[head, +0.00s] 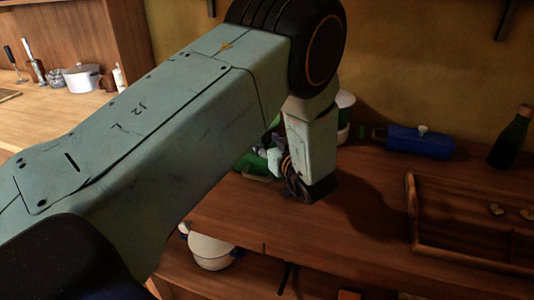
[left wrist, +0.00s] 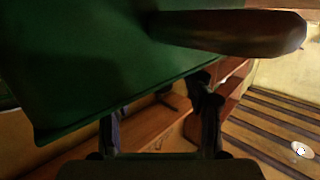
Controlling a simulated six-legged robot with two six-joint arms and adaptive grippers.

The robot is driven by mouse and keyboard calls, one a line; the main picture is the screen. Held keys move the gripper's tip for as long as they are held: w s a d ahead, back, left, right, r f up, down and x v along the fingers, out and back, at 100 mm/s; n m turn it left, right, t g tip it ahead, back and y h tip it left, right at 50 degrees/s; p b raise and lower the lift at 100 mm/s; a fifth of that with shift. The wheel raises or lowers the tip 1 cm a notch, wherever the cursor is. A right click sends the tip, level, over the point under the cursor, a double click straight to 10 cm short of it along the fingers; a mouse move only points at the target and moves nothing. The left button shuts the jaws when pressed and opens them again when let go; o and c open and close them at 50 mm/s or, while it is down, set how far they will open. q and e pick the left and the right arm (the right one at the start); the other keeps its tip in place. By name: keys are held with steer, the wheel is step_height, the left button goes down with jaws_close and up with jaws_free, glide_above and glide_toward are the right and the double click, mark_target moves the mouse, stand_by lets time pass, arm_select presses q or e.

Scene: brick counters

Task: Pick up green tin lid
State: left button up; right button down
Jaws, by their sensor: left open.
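A green thing with a flat face and a brown wooden handle, which looks like the green tin lid (left wrist: 95,65), fills the upper left of the left wrist view, very close to the camera. My left gripper (left wrist: 158,105) is open, its two dark fingers spread below and in front of the green face. I cannot tell whether they touch it. In the head view a green piece (head: 258,166) shows beside my left gripper (head: 278,165) on the counter, mostly hidden by my arm. My right gripper is in neither view.
A blue box-like item (head: 420,141) and a dark green bottle (head: 512,137) stand along the back wall. A wooden tray (head: 412,215) lies at right. A white container (head: 344,105) is behind my wrist. A white pot (head: 210,250) sits on the lower shelf.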

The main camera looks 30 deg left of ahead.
mark_target(267, 139)
arm_select(q)
steer(key=shift+a, duration=0.15)
steer(key=shift+w+f, duration=0.1)
steer(key=shift+w, duration=0.05)
steer(key=c, duration=0.7)
jaws_close()
step_height(267, 139, up, 9)
steer(key=shift+r+p, duration=0.1)
steer(key=shift+p, duration=0.75)
steer(key=shift+r, duration=0.45)
